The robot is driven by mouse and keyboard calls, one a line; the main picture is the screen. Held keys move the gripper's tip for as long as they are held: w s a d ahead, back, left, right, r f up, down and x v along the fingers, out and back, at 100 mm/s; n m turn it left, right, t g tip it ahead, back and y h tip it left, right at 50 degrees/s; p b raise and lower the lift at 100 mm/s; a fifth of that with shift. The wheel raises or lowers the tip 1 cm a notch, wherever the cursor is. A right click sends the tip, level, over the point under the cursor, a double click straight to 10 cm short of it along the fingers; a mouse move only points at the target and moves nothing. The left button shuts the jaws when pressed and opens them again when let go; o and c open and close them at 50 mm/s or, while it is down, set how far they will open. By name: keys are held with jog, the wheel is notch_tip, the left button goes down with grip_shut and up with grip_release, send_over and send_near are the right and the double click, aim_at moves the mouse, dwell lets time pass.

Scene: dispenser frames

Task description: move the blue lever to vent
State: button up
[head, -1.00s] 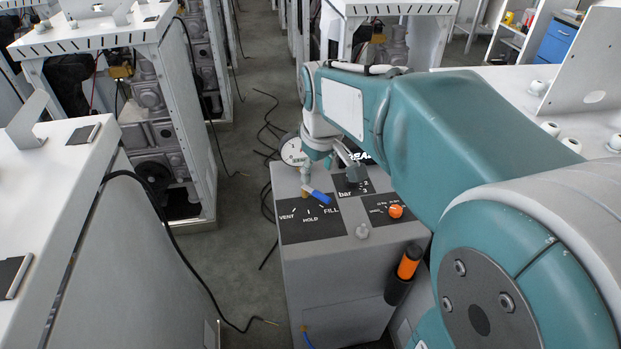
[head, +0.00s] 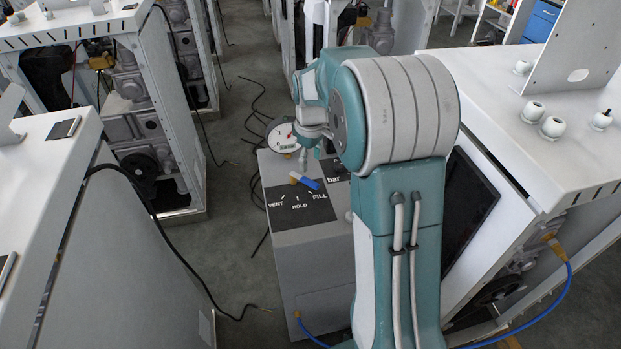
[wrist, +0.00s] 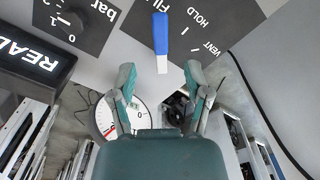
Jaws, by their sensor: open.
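The blue lever (head: 308,183) sits on the black VENT/HOLD/FILL label plate (head: 290,213) on top of the grey dispenser box. Its blue end points toward FILL. In the wrist view the blue lever (wrist: 160,35) shows at the top centre, with its pale end nearest my gripper. The FILL lettering is beside its blue end, and HOLD and VENT lie to the right. My gripper (wrist: 160,78) is open and empty, its two fingers spread either side of the lever's line, apart from it. In the head view my gripper (head: 303,158) is just behind the lever, partly hidden by my arm.
A round pressure gauge (head: 281,137) stands behind the lever. A knob with a bar scale (wrist: 72,19) is left of the lever in the wrist view, beside a lit READY display (wrist: 35,60). White cabinets (head: 60,130) flank the box, and cables lie on the floor.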

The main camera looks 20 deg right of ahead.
aim_at(310, 182)
notch_tip(310, 182, down, 7)
dwell(0.3)
grip_shut()
